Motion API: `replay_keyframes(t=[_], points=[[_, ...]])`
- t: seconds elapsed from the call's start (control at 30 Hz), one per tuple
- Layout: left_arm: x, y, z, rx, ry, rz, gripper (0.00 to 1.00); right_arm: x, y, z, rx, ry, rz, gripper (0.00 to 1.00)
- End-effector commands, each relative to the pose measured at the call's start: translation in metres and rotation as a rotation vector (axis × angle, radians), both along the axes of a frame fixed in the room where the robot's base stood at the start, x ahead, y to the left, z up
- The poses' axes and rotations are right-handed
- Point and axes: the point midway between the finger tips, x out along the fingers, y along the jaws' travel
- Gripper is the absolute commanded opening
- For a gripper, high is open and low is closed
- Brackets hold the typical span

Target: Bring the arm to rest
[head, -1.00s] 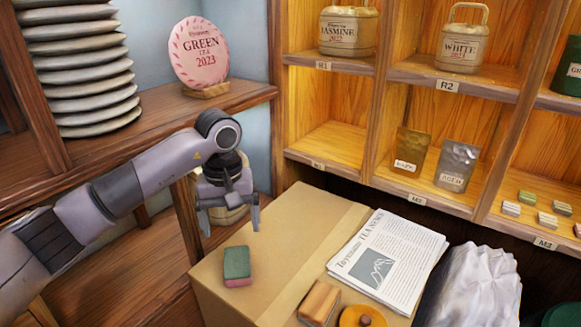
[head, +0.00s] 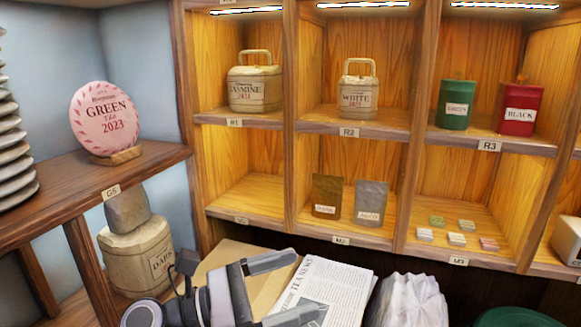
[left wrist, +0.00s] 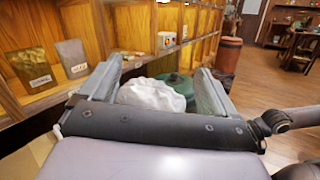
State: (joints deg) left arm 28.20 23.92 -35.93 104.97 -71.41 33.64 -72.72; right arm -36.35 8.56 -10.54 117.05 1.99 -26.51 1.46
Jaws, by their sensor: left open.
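My left gripper (head: 286,290) is low in the head view, above the cardboard box (head: 233,257) and in front of the newspaper (head: 322,291). Its two fingers are spread apart, point right and have nothing between them. In the left wrist view the open fingers (left wrist: 158,78) frame a crumpled white bag (left wrist: 152,95) farther off, which is not held. The pink round green tea cake (head: 104,118) stands upright on a small wooden stand on the left shelf, away from the gripper. My right gripper is not in view.
Wooden cubbies hold a jasmine container (head: 254,88), a white tea container (head: 358,97), a green tin (head: 455,105), a red tin (head: 518,109) and pouches (head: 369,201). A dark tea container (head: 137,262) stands under the left shelf. The white bag (head: 408,301) is right of the newspaper.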

Motion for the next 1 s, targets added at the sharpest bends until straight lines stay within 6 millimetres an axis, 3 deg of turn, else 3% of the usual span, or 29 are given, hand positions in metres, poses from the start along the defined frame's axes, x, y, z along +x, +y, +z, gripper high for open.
replay_keyframes(t=[0.1,0.23,0.43,0.57,0.73,0.87,1.0], points=[[0.006,0.015,0.018,-0.255,0.213,0.096,0.9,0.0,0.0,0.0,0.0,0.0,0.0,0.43],[0.017,0.044,0.027,-0.53,0.458,0.199,0.9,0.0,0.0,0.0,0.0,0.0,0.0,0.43],[0.031,0.1,0.009,-0.95,0.846,0.358,0.9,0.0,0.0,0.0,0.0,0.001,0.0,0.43],[0.031,0.138,-0.022,-1.218,1.094,0.469,0.9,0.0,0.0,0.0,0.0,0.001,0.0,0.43],[0.015,0.182,-0.078,-1.566,1.402,0.632,0.9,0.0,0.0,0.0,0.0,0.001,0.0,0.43],[-0.012,0.206,-0.126,-1.828,1.614,0.777,0.9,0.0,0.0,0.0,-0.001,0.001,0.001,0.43],[-0.057,0.223,-0.176,-2.105,1.813,0.964,0.9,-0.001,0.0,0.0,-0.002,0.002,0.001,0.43]])
